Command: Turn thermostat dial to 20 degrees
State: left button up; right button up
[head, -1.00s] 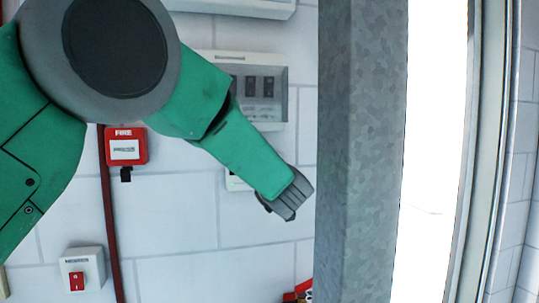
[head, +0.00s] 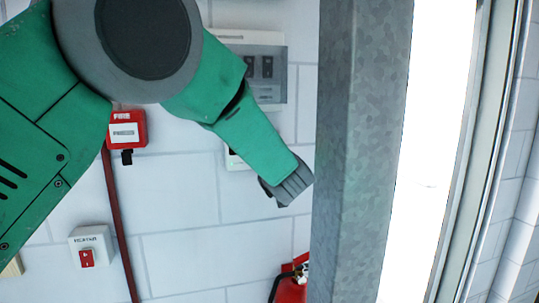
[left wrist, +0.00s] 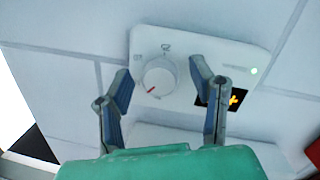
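The white thermostat (left wrist: 200,48) is on the wall in the left wrist view. Its round white dial (left wrist: 160,76) has a red pointer mark toward its lower left; the scale is too small to read. My left gripper (left wrist: 160,74) is open, with one finger on each side of the dial in the picture. I see gaps between fingers and dial, and cannot tell whether the tips reach its depth. In the head view my left gripper (head: 287,187) is near the wall, and the arm hides most of the thermostat (head: 235,160). My right gripper is not in view.
A grey steel post (head: 360,150) stands close to the right of my left gripper. A red fire call point (head: 126,130), a red-rocker switch (head: 90,246), a grey electrical box (head: 270,85) and a red extinguisher (head: 291,287) are around. A dark display (left wrist: 222,99) with an orange symbol is by the dial.

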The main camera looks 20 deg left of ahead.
pick_arm(q)
jog(key=shift+w+r, duration=0.15)
jog(key=shift+r, duration=0.15)
jog(key=f+v, duration=0.1)
jog(key=v, duration=1)
jog(key=shift+s+d+r, duration=0.35)
